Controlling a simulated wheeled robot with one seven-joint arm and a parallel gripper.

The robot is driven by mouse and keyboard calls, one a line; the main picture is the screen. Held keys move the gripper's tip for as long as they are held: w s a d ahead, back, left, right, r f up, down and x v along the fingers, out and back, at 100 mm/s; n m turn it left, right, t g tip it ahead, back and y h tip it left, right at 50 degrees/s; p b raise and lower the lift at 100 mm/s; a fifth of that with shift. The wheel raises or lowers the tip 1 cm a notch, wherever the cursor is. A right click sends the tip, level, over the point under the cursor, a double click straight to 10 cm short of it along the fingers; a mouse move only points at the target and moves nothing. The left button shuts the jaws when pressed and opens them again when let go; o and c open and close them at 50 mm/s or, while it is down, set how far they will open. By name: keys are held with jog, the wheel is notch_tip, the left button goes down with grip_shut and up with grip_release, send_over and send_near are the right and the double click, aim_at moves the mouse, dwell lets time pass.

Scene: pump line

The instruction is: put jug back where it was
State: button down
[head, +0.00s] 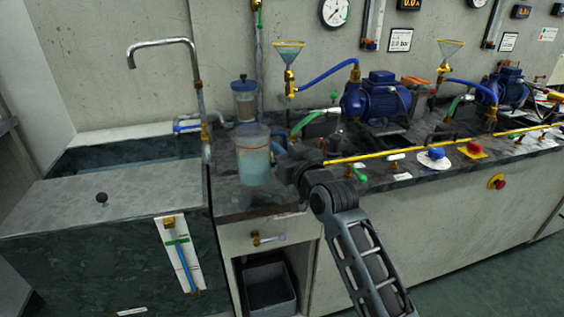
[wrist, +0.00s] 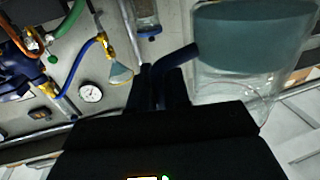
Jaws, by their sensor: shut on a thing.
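The jug (head: 254,160) is clear, with blue-grey liquid in it and a dark blue handle. In the head view it is upright over the left end of the dark counter (head: 240,205). I cannot tell whether its base touches the counter. My gripper (head: 280,148) comes in from the right and is shut on the jug's handle. In the wrist view the jug (wrist: 250,50) fills the upper right, and my fingers (wrist: 165,85) meet its handle (wrist: 178,58). The exact grip is dark there.
A sink (head: 125,155) with a tall tap (head: 165,45) lies left. A clear lidded vessel (head: 244,102) stands behind the jug. A funnel (head: 289,55), blue pump (head: 378,97) and yellow rail (head: 420,148) are to the right. A grey bin (head: 267,290) sits below.

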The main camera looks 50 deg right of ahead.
jog(key=shift+f, duration=1.9)
jog(key=shift+b, duration=0.3)
jog(key=shift+f, duration=0.2)
jog(key=c, duration=1.1)
grip_release()
jog(key=shift+r, duration=0.2)
jog(key=v, duration=1.2)
